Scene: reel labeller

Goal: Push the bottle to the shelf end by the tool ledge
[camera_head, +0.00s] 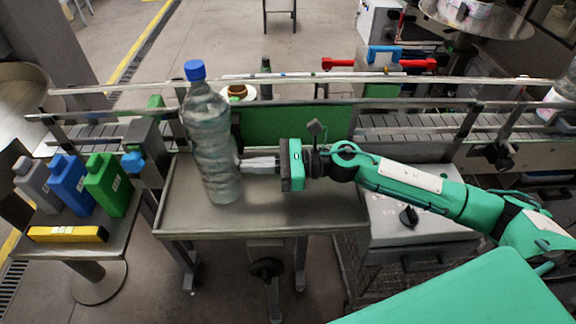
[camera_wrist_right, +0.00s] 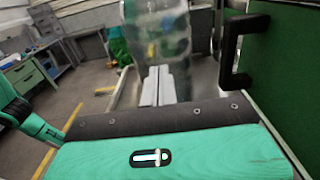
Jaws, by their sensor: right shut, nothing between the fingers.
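The clear plastic bottle (camera_head: 212,150) with a blue cap stands near the left end of the grey shelf (camera_head: 300,215). It leans slightly left in the picture, and I cannot tell if it is truly tilted. My right gripper (camera_head: 242,165) comes from the right, shut and empty. Its fingertips are at the bottle's right side, touching or almost touching. In the right wrist view the bottle (camera_wrist_right: 160,35) is straight ahead of the shut fingers (camera_wrist_right: 157,85); its top is cut off. My left gripper is not in view.
Left of the shelf, a small ledge (camera_head: 120,232) holds grey, blue and green jugs (camera_head: 108,185) and a yellow tool (camera_head: 68,234). A railed conveyor (camera_head: 400,125) and green panel (camera_head: 270,128) run behind the shelf. The shelf's right part is clear.

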